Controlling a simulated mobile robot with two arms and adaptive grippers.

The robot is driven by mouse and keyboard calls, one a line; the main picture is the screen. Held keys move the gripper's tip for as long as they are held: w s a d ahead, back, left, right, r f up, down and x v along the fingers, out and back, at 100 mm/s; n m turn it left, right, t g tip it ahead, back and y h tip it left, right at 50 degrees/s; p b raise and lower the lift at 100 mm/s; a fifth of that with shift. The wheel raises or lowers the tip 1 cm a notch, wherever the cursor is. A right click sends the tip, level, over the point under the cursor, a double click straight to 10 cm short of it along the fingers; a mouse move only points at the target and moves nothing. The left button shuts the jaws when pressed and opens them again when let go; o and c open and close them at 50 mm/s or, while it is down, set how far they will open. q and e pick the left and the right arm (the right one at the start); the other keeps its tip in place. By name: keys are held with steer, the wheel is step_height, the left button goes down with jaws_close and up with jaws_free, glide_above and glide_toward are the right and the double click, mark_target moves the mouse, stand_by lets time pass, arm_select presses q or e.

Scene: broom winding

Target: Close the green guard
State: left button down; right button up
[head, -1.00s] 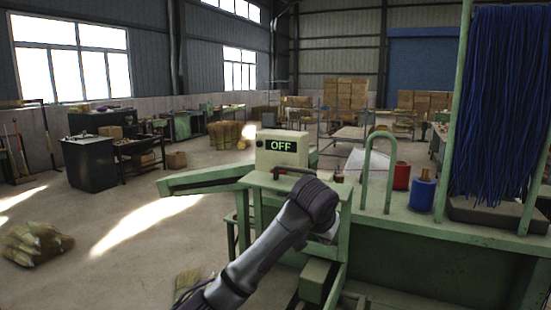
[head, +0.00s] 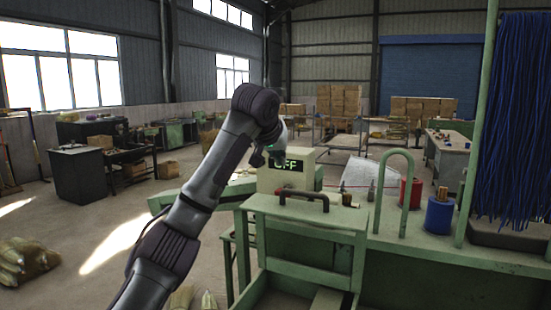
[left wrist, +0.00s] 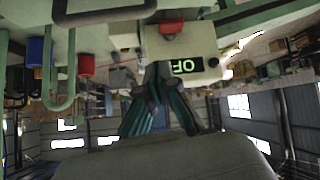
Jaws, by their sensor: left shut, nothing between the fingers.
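The green guard (head: 300,232) is at the front of the green machine in the head view, with a dark handle (head: 304,194) on its top edge. The handle also shows upside down at the top of the left wrist view (left wrist: 105,16). I cannot tell the guard's exact angle. My left gripper (head: 266,160) is shut and empty, raised in front of the box with the OFF display (head: 287,180) and above the handle, apart from it. In the left wrist view my left gripper's fingers (left wrist: 158,85) point toward that box (left wrist: 188,48). My right gripper is out of view.
A green hoop (head: 392,190), a red spool (head: 411,192) and a blue spool (head: 439,215) stand on the machine's top at right. Blue strands (head: 525,110) hang at far right. Open floor lies at left, with a bundle (head: 25,262).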

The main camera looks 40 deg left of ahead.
arm_select(q)
steer(key=p+x, duration=0.1)
steer(key=x, duration=0.2)
steer(key=shift+w+d+p, duration=0.15)
steer(key=shift+w+p, duration=0.1)
steer(key=shift+p, duration=0.05)
steer(key=x, duration=0.2)
steer(key=p+x, duration=0.1)
steer(key=x, duration=0.1)
steer(key=shift+a, duration=0.4)
steer(key=shift+s+d+f+p, duration=0.15)
steer(key=shift+s+f+p, duration=0.4)
steer(key=shift+f, duration=0.2)
steer(key=shift+s+d+f+p, duration=0.15)
steer(key=shift+s+d+p, duration=0.15)
steer(key=shift+s+d, duration=0.4)
steer(key=shift+s+f, duration=0.15)
steer(key=shift+s, duration=0.25)
steer(key=shift+w+f, duration=0.1)
steer(key=shift+f, duration=0.05)
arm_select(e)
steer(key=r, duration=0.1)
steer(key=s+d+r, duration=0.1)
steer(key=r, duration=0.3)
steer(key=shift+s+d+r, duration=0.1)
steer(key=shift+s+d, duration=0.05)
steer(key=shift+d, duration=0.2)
